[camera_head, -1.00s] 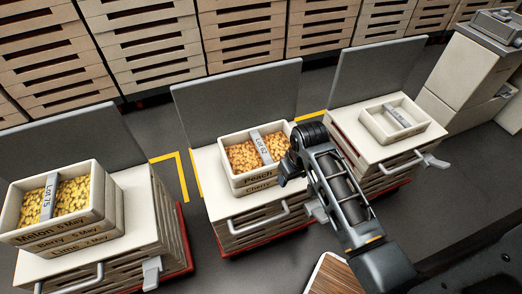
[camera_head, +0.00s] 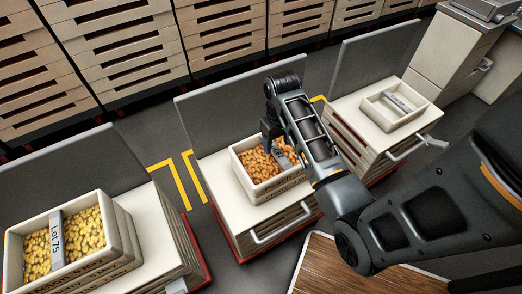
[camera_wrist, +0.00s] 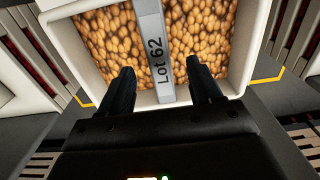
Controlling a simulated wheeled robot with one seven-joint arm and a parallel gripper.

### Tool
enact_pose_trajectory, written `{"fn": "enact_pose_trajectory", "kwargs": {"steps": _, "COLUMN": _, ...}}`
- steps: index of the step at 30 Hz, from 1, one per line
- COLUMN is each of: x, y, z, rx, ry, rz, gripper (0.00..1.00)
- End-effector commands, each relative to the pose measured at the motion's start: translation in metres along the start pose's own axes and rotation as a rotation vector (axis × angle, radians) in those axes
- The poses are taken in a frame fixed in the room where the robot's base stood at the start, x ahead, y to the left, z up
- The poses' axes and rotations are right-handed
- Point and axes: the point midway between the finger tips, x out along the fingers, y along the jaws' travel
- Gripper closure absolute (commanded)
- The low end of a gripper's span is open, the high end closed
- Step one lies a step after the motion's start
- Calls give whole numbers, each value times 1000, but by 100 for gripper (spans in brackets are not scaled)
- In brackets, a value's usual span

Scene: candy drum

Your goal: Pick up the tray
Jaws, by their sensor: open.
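The middle tray (camera_head: 236,157) is a cream box of orange-brown candies on a white-topped cart. A grey bar labelled "Lot 62" (camera_wrist: 152,45) runs across it and splits the candies into two halves. In the wrist view the tray's near wall (camera_wrist: 196,92) lies below the bar. My gripper (camera_wrist: 159,85) is open, its two dark fingers on either side of the bar's near end. I cannot tell whether the fingers touch the bar or the tray.
A tray of yellow candies (camera_head: 112,222), "Lot 75", stands at the left. An empty-looking cream tray (camera_head: 372,118) sits on the right cart. Grey panels (camera_head: 215,108) rise behind the carts. A wood-topped surface (camera_head: 345,262) is at the front. Stacked crates line the back.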

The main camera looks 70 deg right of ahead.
Motion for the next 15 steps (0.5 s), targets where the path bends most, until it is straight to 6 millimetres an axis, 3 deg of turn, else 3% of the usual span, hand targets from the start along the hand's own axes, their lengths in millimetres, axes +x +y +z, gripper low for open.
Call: {"fn": "enact_pose_trajectory", "kwargs": {"steps": 15, "x": 52, "y": 6, "z": -1, "rx": 3, "ry": -3, "rz": 0, "gripper": 36}}
